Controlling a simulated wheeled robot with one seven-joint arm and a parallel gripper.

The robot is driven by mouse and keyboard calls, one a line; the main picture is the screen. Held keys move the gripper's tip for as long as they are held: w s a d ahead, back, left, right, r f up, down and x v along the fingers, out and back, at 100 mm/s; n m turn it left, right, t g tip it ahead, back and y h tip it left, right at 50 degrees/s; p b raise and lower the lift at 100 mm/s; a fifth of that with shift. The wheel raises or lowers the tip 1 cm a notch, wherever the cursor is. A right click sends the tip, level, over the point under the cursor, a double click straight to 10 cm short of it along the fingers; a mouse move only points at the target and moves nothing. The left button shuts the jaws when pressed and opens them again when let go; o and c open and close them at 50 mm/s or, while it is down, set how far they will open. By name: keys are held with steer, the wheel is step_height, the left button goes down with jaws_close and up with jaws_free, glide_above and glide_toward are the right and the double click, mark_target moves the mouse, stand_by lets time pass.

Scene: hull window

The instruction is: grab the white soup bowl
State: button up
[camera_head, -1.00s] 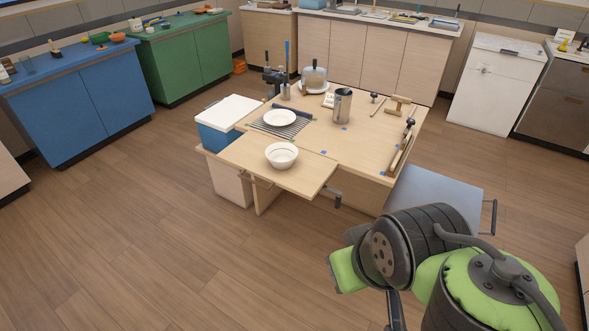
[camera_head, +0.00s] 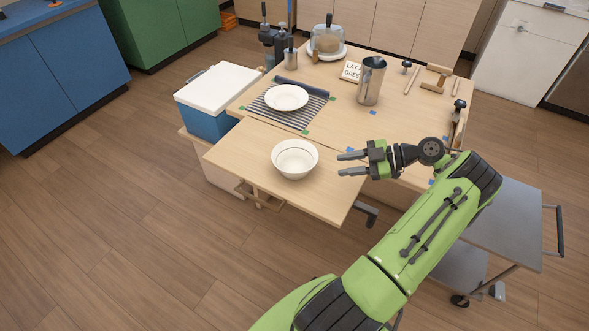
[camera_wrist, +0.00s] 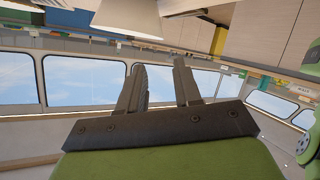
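The white soup bowl (camera_head: 295,158) stands upright on the front leaf of the wooden table (camera_head: 240,160) in the head view. It has a thin dark line around its inside and looks empty. My gripper (camera_head: 340,164) is just to the right of the bowl, apart from it, with its fingers pointing left toward it. The two fingers are spread and nothing is between them. In the wrist view my gripper (camera_wrist: 160,75) also shows two separated fingers against windows and cabinets.
A white plate (camera_head: 286,97) lies on a striped mat (camera_head: 310,112) behind the bowl. A metal pitcher (camera_head: 371,82) stands to the right. A white-lidded cooler (camera_head: 215,85) stands left of the table. A grey cart (camera_head: 505,225) is at right. The leaf around the bowl is clear.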

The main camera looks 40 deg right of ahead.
steer(key=b+x, duration=0.3)
steer(key=x, duration=1.2)
steer(key=shift+w+a+r, duration=0.1)
steer(key=shift+r, duration=0.1)
jaws_close()
stand_by(0.6)
